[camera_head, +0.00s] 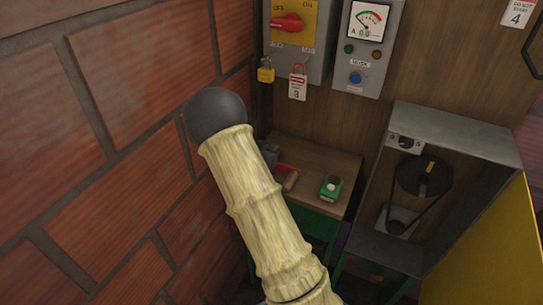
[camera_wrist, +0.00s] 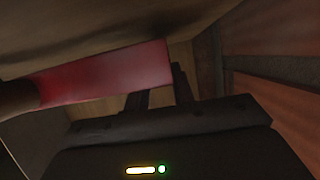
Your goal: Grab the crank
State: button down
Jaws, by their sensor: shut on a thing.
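The crank (camera_wrist: 105,75) shows in the wrist view as a red flat bar with a brown rounded handle (camera_wrist: 14,96) at its left end. My gripper (camera_wrist: 158,90) is shut on the red bar near its right end; its dark fingers partly show behind the bar. In the head view the crank (camera_head: 291,181) is small, red and brown, at the left part of a wooden-topped bench. There my gripper (camera_head: 269,154) is a dark shape beside it, mostly hidden by my pale-sleeved arm.
A green box with a pale button (camera_head: 331,188) stands on the bench (camera_head: 335,165) right of the crank. A brick wall (camera_head: 100,150) is close on the left. A grey open cabinet (camera_head: 455,130) with a belt pulley and a yellow panel (camera_head: 490,250) stand on the right. Switch boxes hang above.

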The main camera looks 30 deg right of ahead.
notch_tip(320, 180, up, 9)
jog(key=shift+f+p, duration=0.1)
jog(key=shift+p, duration=0.2)
jog(key=shift+a, duration=0.1)
dwell(0.4)
